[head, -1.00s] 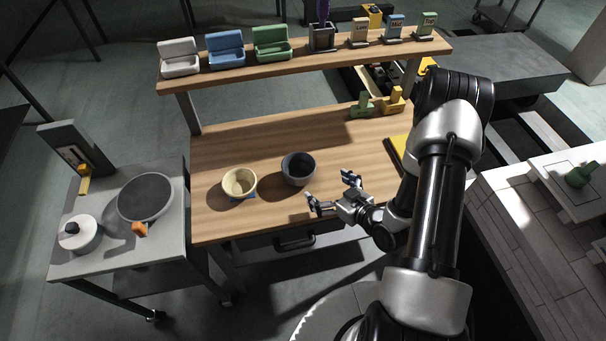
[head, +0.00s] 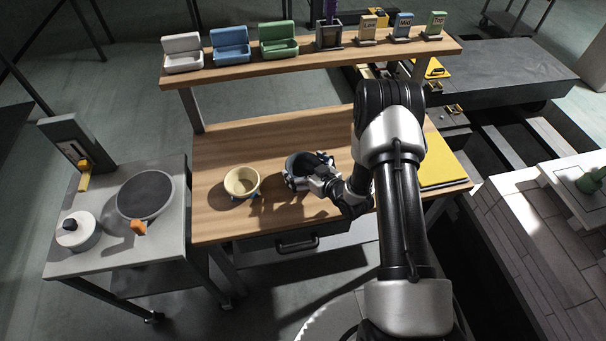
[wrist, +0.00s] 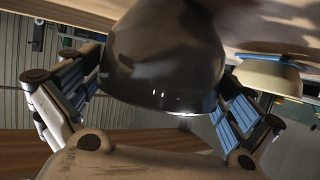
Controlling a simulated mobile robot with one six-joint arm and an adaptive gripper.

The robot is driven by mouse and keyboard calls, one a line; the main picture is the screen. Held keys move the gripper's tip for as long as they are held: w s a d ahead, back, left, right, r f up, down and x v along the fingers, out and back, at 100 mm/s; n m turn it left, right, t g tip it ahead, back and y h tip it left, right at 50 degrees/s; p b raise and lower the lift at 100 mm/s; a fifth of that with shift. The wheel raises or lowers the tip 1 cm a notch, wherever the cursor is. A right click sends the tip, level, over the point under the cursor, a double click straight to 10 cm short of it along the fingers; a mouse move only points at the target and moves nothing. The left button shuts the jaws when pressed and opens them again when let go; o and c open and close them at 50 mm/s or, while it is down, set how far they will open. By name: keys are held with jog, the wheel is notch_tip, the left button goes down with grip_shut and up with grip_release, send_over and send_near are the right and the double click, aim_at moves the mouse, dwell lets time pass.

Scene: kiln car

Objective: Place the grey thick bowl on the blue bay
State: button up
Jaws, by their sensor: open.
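The grey thick bowl (head: 299,160) stands on the wooden bench, partly hidden by my gripper (head: 308,171) in the head view. In the wrist view the dark, glossy bowl (wrist: 165,50) fills the space between the two spread fingers of my gripper (wrist: 160,103). The fingers are open, one on each side of the bowl, with no clear grip on it. I cannot tell which surface is the blue bay. A blue open box (head: 230,49) sits on the shelf, and a blue card marked "Mid" (head: 403,25) stands farther right.
A cream bowl (head: 241,182) stands close left of the grey bowl, with blue bits under it; it also shows in the wrist view (wrist: 268,77). A yellow panel (head: 445,168) lies at the bench's right. The shelf (head: 350,54) overhangs the back. Tiled blocks (head: 515,220) are at right.

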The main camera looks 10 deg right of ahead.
jog(key=shift+w, duration=0.2)
jog(key=shift+c, duration=0.5)
jog(key=c, duration=1.2)
